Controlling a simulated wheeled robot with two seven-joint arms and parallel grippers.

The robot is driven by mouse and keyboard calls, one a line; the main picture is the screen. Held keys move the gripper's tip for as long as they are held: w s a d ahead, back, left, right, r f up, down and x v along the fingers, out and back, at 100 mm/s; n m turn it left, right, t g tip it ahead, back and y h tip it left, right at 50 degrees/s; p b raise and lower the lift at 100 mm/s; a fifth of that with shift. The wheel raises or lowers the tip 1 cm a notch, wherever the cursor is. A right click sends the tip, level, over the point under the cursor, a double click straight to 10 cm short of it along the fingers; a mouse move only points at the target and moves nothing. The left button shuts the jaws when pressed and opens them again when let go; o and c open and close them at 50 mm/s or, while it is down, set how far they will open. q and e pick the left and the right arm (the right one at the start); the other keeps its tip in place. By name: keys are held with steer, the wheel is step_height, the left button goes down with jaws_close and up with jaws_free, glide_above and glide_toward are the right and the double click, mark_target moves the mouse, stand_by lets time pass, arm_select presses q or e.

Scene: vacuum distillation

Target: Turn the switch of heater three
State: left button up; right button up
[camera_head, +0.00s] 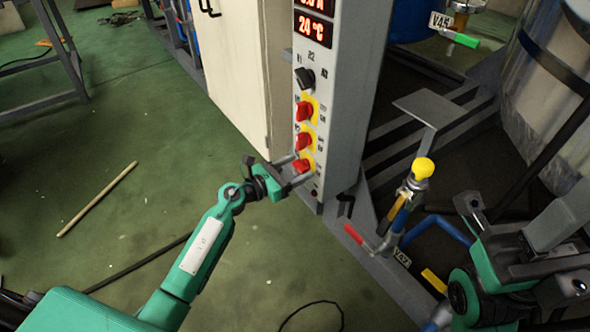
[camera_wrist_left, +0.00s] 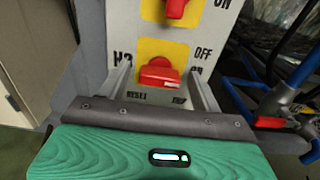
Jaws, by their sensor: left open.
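The heater three switch is the lowest red knob (camera_head: 302,166) on the grey control panel (camera_head: 343,95). In the left wrist view it is a red knob (camera_wrist_left: 159,73) on a yellow plate, with partly hidden "H3", "OFF" and "RESET" labels. My left gripper (camera_head: 297,172) is open at the panel front. In the left wrist view its two fingers (camera_wrist_left: 163,85) stand one on each side of the knob; I cannot tell whether they touch it. My right gripper (camera_head: 515,240) is at the lower right, away from the panel, and its jaw state is unclear.
Two more red knobs (camera_head: 303,111) (camera_head: 303,141) and a black knob (camera_head: 304,78) sit above on the panel, under red displays (camera_head: 313,28). Valves with a yellow cap (camera_head: 423,168) and red handle (camera_head: 354,235) stand to the right. Green floor (camera_head: 140,200) is mostly clear.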

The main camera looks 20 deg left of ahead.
arm_select(q)
steer(key=c, duration=1)
